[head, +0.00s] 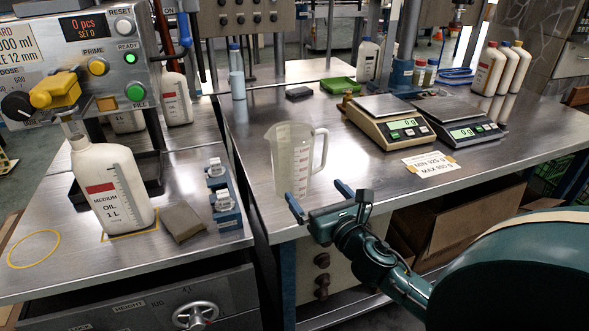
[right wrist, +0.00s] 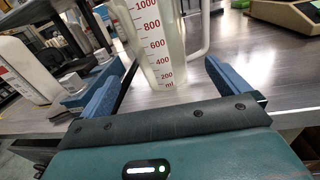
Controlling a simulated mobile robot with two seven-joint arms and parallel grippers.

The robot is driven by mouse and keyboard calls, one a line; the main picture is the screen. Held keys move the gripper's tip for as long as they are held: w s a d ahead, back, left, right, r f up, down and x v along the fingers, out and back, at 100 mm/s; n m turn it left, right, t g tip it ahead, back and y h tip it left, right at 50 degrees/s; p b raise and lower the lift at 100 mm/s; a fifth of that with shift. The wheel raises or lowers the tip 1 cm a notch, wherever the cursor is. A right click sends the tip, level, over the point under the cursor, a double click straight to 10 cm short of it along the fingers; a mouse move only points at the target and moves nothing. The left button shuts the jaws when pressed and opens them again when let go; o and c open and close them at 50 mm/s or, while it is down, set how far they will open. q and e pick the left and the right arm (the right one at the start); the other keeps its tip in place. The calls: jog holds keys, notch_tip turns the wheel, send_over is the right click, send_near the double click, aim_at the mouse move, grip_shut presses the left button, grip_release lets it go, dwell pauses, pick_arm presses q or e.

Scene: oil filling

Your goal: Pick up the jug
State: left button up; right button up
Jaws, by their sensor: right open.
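The jug (head: 292,160) is a clear measuring jug with red markings and a handle on its right side. It stands upright on the metal table near the front edge. My right gripper (head: 318,200) is open and empty, in front of the jug and apart from it. In the right wrist view the jug (right wrist: 160,45) shows beyond the two blue fingers, roughly between them, with its handle toward the right finger. The jug's top is cut off there. My left gripper is not in view.
Two scales (head: 387,122) and a weight-limit label (head: 431,164) lie right of the jug. A white oil bottle (head: 108,185) stands under the filling machine (head: 75,62) at left. A blue clamp fixture (head: 224,200) sits left of the jug. The table around the jug is clear.

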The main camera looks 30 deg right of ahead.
aim_at(303, 177)
jog(key=w, duration=0.5)
jog(key=shift+w+d, duration=0.3)
jog(key=shift+d, duration=0.1)
jog(key=shift+w, duration=0.45)
jog(key=w, duration=0.4)
jog(key=shift+w+d+f, duration=0.2)
jog(key=shift+w+f, duration=0.05)
jog(key=shift+f, duration=0.1)
jog(key=shift+w, duration=0.2)
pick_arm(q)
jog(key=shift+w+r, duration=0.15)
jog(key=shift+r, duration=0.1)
pick_arm(e)
jog(key=shift+c, duration=0.2)
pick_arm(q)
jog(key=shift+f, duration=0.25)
pick_arm(e)
jog(key=c, duration=0.7)
pick_arm(q)
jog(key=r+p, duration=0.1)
jog(key=p, duration=0.2)
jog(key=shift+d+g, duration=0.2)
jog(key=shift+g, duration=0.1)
pick_arm(e)
notch_tip(303, 177, up, 10)
jog(key=shift+r, duration=0.1)
